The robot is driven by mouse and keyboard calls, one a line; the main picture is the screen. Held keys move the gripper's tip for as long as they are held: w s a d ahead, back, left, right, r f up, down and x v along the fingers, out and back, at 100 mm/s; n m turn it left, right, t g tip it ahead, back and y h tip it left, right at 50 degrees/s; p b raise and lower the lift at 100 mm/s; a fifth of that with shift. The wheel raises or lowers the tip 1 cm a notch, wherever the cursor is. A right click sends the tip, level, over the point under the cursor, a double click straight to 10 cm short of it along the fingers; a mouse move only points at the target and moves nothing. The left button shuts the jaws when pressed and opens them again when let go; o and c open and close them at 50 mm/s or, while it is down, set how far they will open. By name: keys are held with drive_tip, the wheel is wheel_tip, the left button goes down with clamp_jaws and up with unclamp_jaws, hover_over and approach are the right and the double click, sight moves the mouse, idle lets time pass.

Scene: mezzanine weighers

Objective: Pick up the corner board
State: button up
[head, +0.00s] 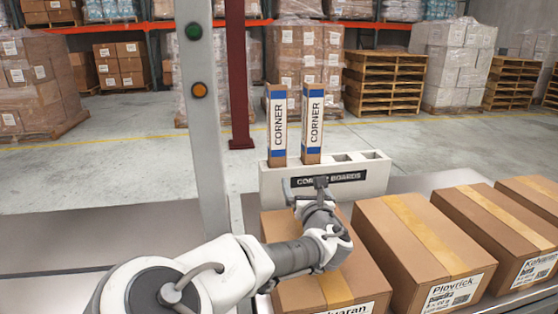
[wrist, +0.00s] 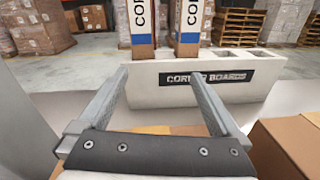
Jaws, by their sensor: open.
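Two upright corner boards, brown with white CORNER labels and blue bands, stand side by side in slots of a pale holder (head: 265,188) marked CORNER BOARDS. The left corner board (head: 278,124) and the right corner board (head: 313,124) also show in the wrist view, the left one (wrist: 141,25) and the right one (wrist: 188,25), with their tops cut off. My gripper (wrist: 157,80) is open and empty, in front of the holder and below the boards' labels. In the wrist view both boards appear between and beyond its fingers. In the head view its fingers are hard to make out.
Several taped cardboard boxes (head: 415,250) stand in a row in front of the holder, one directly under my arm. A grey post (head: 206,120) with green and orange buttons rises left of the holder. Two slots at the holder's right are empty. Pallets (head: 385,85) stand far behind.

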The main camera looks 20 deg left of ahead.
drive_tip(key=a+n+y, duration=0.1)
drive_tip(key=a+n, duration=0.1)
drive_tip(key=a, duration=0.1)
drive_tip(key=b, duration=0.3)
approach(278, 156)
drive_tip(key=x, duration=0.5)
drive_tip(key=shift+w+d+f, duration=0.1)
drive_tip(key=shift+d, duration=0.25)
drive_tip(key=shift+a+b+x, duration=0.15)
drive_tip(key=shift+x, duration=1.25)
drive_tip(key=shift+a+b+x, duration=0.15)
drive_tip(key=shift+x, duration=1.2)
drive_tip(key=c, duration=1.5)
